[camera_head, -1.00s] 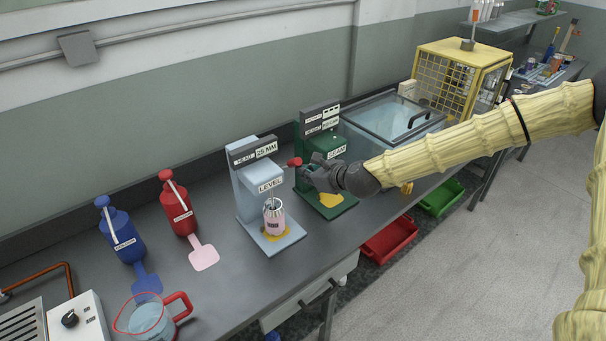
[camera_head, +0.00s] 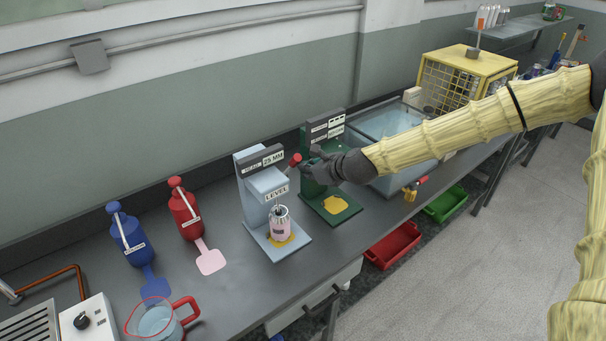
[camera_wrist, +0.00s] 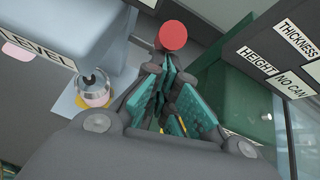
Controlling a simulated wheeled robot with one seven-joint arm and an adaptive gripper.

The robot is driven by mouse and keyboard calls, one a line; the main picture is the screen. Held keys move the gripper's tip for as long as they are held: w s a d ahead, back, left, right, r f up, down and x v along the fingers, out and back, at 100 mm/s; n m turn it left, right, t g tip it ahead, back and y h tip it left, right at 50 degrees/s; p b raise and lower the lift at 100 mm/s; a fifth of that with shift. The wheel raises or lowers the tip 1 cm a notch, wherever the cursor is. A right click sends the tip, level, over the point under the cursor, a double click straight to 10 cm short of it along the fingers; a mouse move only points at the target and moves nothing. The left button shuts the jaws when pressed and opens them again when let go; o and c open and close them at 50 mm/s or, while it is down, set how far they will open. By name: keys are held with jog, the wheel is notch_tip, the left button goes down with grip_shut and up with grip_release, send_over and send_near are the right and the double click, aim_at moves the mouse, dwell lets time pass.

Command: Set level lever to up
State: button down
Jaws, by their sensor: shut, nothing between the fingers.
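The level station (camera_head: 252,190) is a pale blue machine labelled LEVEL, with a 25 MM display on top. Its lever ends in a red knob (camera_head: 296,159) on its right side, and the lever slants upward to the knob. A pink-labelled can (camera_head: 280,224) stands on its base. My gripper (camera_head: 307,166) is shut and empty, close to the right of and slightly below the knob. In the wrist view the red knob (camera_wrist: 173,36) shows just beyond the closed fingertips (camera_wrist: 165,68). I cannot tell whether they touch. The lever's rod is mostly hidden there.
The green seam machine (camera_head: 334,195) stands close on the right, partly behind my gripper. A glass-lidded tank (camera_head: 388,123) is beyond it. Red (camera_head: 186,214) and blue (camera_head: 128,238) pump bottles and a jug (camera_head: 156,319) are at left.

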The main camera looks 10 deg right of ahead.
jog(key=w+a+r+b, duration=0.2)
jog(key=w+a+r, duration=0.2)
jog(key=w, duration=0.5)
jog(key=shift+a+r+b, duration=0.25)
jog(key=shift+r+b, duration=0.1)
jog(key=shift+r, duration=0.4)
jog(key=shift+s, duration=0.15)
